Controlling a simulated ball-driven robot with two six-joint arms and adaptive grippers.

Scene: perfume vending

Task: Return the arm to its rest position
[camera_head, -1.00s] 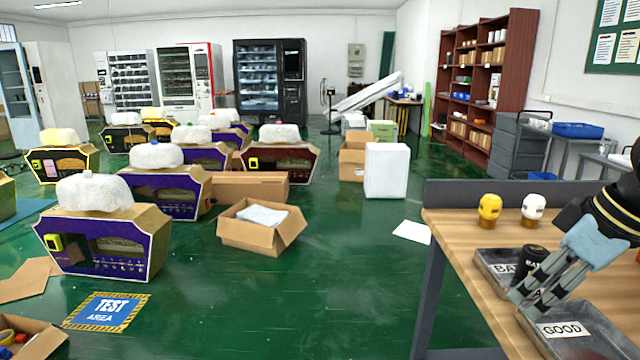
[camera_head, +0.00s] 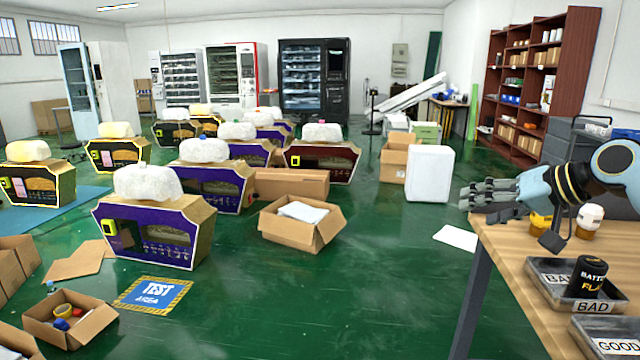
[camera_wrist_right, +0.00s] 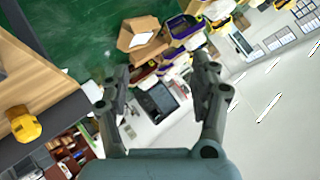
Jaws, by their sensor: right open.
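My right gripper (camera_head: 490,197) is raised at the right side of the head view, above the back edge of the wooden table (camera_head: 515,265). Its fingers point left and hold nothing. In the right wrist view the two fingers of the right gripper (camera_wrist_right: 162,90) stand apart with nothing between them. A black battery can (camera_head: 590,278) stands in the grey tray labelled BAD (camera_head: 545,280), apart from the gripper. The tray labelled GOOD (camera_head: 585,335) is partly cut off at the lower right. My left gripper is not in view.
A yellow bottle (camera_head: 540,226) and a white-topped bottle (camera_head: 590,220) stand near the table's back edge, close below my right arm. The yellow one also shows in the right wrist view (camera_wrist_right: 24,124). An open carton (camera_head: 300,225) lies on the green floor; clear floor lies left of the table.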

